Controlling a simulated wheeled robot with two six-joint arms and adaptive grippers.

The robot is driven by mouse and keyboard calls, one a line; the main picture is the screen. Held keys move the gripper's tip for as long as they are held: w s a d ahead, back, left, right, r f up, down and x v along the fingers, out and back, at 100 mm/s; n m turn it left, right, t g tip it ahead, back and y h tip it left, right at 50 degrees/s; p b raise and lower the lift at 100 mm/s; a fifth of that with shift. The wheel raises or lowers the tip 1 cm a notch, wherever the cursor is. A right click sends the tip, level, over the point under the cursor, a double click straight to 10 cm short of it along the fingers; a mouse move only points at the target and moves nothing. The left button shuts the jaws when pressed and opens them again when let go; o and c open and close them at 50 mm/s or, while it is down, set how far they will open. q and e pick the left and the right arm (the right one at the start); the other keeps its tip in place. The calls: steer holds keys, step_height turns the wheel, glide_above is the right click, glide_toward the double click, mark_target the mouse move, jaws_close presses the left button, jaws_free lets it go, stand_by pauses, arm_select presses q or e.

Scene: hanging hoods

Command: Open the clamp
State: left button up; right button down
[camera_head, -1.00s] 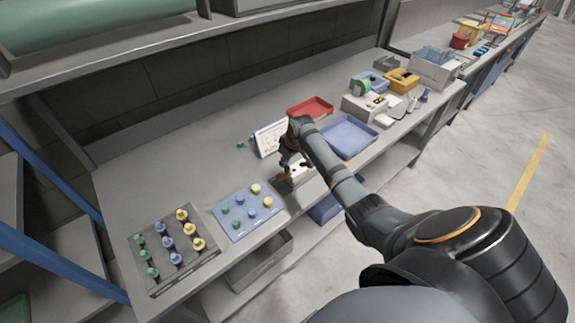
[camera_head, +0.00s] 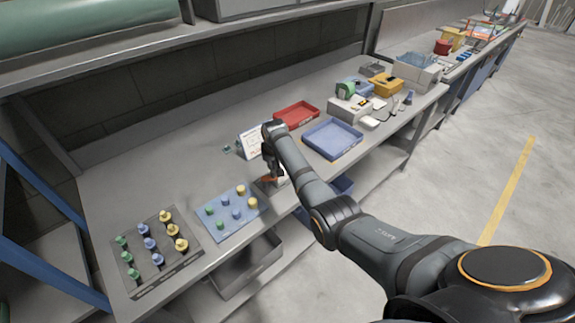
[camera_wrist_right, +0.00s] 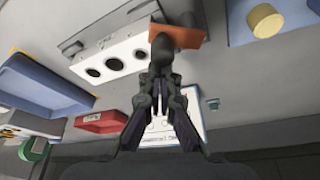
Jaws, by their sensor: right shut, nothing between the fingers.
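The clamp shows as an orange piece (camera_wrist_right: 185,35) at the top of the right wrist view, beside a white block with round dark holes (camera_wrist_right: 108,60). In the head view the orange piece (camera_head: 267,178) is small, and my right arm hides much of the block. My right gripper (camera_wrist_right: 160,55) is shut and empty, its fingertips close together against or just in front of the orange piece. I cannot tell if they touch. The right gripper (camera_head: 273,172) is also low over the fixture in the head view. My left gripper is out of view.
A blue board with coloured knobs (camera_head: 228,222) and a grey board with knobs (camera_head: 147,277) lie left of the fixture. A white sign (camera_head: 250,142) stands behind. A blue tray (camera_head: 333,149) and a red tray (camera_head: 297,106) are to the right. The bench's back left is clear.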

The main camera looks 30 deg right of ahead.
mark_target(275, 176)
steer(key=shift+s+a+m+h, duration=0.1)
steer(key=shift+s+m+h, duration=0.15)
steer(key=shift+m, duration=0.65)
steer(key=shift+s+m+g+p, duration=0.1)
steer(key=shift+m+g+p, duration=0.2)
steer(key=shift+m, duration=0.2)
steer(key=shift+s+m+h, duration=0.4)
steer(key=shift+m+h, duration=0.05)
steer(key=shift+m, duration=0.45)
steer(key=shift+s+a+m+g+h+b, duration=0.1)
steer(key=shift+s+m+g+h+b, duration=0.2)
steer(key=shift+m, duration=0.6)
steer(key=m, duration=0.3)
steer(key=shift+s+a+g+h, duration=0.25)
steer(key=shift+s+g+h, duration=0.05)
steer(key=shift+s+g, duration=0.1)
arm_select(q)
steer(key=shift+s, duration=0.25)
arm_select(e)
steer(key=shift+s+a, duration=0.1)
steer(key=shift+a, duration=0.05)
steer(key=shift+s, duration=0.1)
